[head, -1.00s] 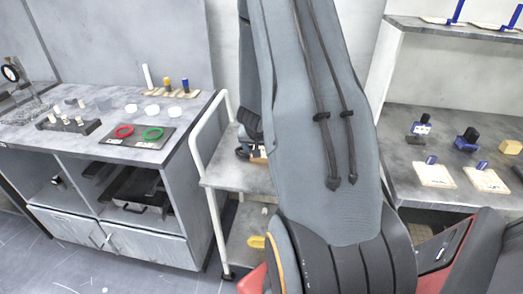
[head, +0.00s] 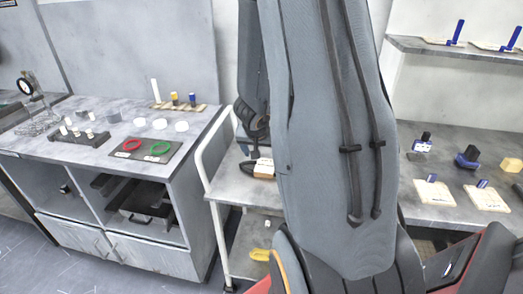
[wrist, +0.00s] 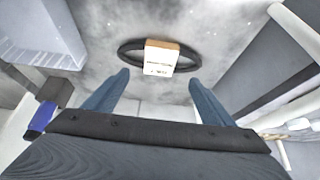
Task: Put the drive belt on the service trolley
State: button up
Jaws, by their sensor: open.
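The drive belt is a black ring (wrist: 126,54) with a tan and white tagged block (wrist: 160,57) across it. It lies flat on the grey top of the service trolley (head: 226,187), and its block also shows in the head view (head: 264,169). My gripper (wrist: 159,78) is open and empty, its two blue-grey fingers apart and pointing toward the belt, with no visible contact. In the head view my arm hides the right part of the trolley.
The left bench (head: 100,155) holds a dark mat with a red ring (head: 132,145) and a green ring (head: 159,148), plus several white discs. A yellow item (head: 260,255) lies on the trolley's lower shelf. The right bench (head: 428,165) carries small blocks and blue-handled boards.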

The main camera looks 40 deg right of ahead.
jog(key=a+r+n+y, duration=0.2)
jog(key=a+r+n, duration=0.1)
jog(key=a, duration=0.7)
jog(key=a+r+n+y, duration=0.2)
jog(key=a+r, duration=0.1)
jog(key=a, duration=0.6)
jog(key=s+a+r+n+g, duration=0.2)
jog(key=s+a+n, duration=0.2)
jog(key=s+a, duration=0.4)
jog(key=s, duration=0.3)
jog(key=shift+s+n+y, duration=0.3)
jog(key=shift+s+n, duration=0.05)
jog(key=shift+n, duration=0.05)
jog(key=shift+g, duration=0.3)
notch_tip(320, 180, down, 5)
jog(key=b, duration=0.4)
jog(key=shift+r, duration=0.15)
